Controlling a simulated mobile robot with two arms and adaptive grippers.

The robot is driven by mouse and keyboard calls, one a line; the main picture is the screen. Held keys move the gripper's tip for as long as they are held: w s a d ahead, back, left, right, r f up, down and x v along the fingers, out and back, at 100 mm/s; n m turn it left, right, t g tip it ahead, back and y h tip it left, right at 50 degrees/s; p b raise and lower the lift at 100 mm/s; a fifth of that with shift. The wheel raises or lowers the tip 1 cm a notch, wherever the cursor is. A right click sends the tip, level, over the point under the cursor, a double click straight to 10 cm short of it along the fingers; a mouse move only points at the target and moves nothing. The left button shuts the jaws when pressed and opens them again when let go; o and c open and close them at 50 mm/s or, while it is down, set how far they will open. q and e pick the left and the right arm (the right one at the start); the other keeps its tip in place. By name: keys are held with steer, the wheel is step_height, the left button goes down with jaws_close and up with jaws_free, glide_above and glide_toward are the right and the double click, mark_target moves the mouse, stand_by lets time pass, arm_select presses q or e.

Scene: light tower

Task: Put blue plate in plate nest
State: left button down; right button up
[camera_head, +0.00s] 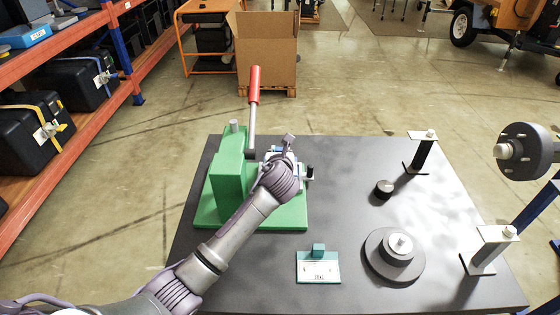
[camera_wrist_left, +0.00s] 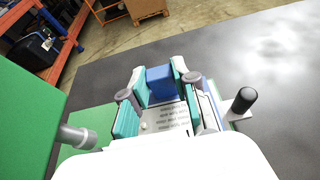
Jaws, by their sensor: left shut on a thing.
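The blue plate has a blue block handle (camera_wrist_left: 160,82) and a white printed label (camera_wrist_left: 166,117) in the left wrist view. My left gripper (camera_wrist_left: 161,86) is shut on the block, with a finger on each side of it. In the head view my left gripper (camera_head: 284,153) is over the green fixture's base, and it mostly hides the plate. The plate nest seems to be the pale blue-grey holder (camera_head: 298,167) beneath the gripper, with a black knob at its right. I cannot tell whether the plate is seated in it. My right gripper is not in view.
The green press (camera_head: 228,178) with a red-handled lever (camera_head: 254,88) stands left of the gripper. A teal plate (camera_head: 319,268) lies on the dark table (camera_head: 350,215). Round dark parts (camera_head: 375,262) and two posts with brackets (camera_head: 420,152) stand at the right.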

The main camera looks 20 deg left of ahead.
arm_select(q)
steer(key=shift+f, duration=1.95)
steer(key=c, duration=0.9)
jaws_free()
steer(key=shift+f, duration=0.1)
steer(key=shift+r, duration=0.2)
steer(key=v, duration=1.2)
